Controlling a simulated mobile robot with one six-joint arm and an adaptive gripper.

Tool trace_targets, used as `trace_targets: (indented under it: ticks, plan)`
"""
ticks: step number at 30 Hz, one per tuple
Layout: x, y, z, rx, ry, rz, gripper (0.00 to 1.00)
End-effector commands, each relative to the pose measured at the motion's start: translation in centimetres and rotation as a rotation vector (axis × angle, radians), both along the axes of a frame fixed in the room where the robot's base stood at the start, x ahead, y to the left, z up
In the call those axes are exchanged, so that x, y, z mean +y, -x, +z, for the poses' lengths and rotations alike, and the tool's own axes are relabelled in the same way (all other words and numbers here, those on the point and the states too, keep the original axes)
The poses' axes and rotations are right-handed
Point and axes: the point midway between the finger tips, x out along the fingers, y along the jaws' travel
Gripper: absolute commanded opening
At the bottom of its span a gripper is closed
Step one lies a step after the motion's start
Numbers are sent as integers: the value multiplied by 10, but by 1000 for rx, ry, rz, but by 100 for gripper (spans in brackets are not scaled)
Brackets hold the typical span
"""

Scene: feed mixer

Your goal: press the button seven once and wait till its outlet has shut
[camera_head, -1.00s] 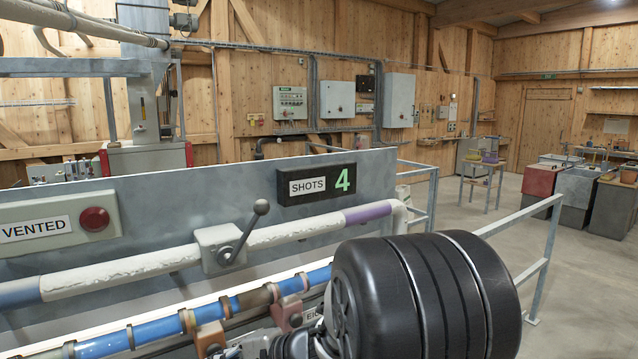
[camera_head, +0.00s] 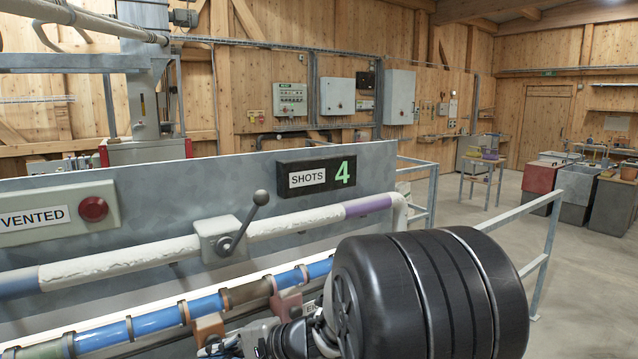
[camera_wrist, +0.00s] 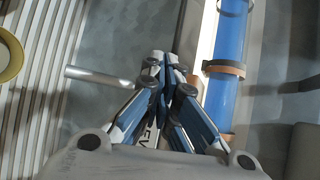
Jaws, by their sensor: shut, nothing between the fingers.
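My gripper (camera_wrist: 165,62) is shut and empty in the wrist view, its two blue-and-white fingers together over the grey panel. A label with the letters "EV" (camera_wrist: 152,134) shows in part between the fingers; the rest is covered. A blue pipe (camera_wrist: 229,60) with brown clamps runs to the right of the fingertips. In the head view only part of my gripper shows low in the middle, mostly cut off or behind my arm. A label starting "EI" (camera_head: 308,309) is partly hidden there. No button seven face and no outlet can be made out. Contact cannot be told.
The "SHOTS" display (camera_head: 316,176) reads a green 4. A "VENTED" box (camera_head: 58,214) has a red lamp or button. A lever valve (camera_head: 232,232) juts from the white pipe. A metal railing (camera_head: 540,255) stands at the right; open floor lies beyond.

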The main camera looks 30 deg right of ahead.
Motion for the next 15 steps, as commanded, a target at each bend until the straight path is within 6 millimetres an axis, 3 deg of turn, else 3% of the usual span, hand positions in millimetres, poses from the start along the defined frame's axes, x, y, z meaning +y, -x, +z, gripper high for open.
trace_targets:
  ticks: [9,15]
  plan:
    - [-1,2,0,0,1,-2,0]
    - [-1,19,-2,-1,2,-1,0]
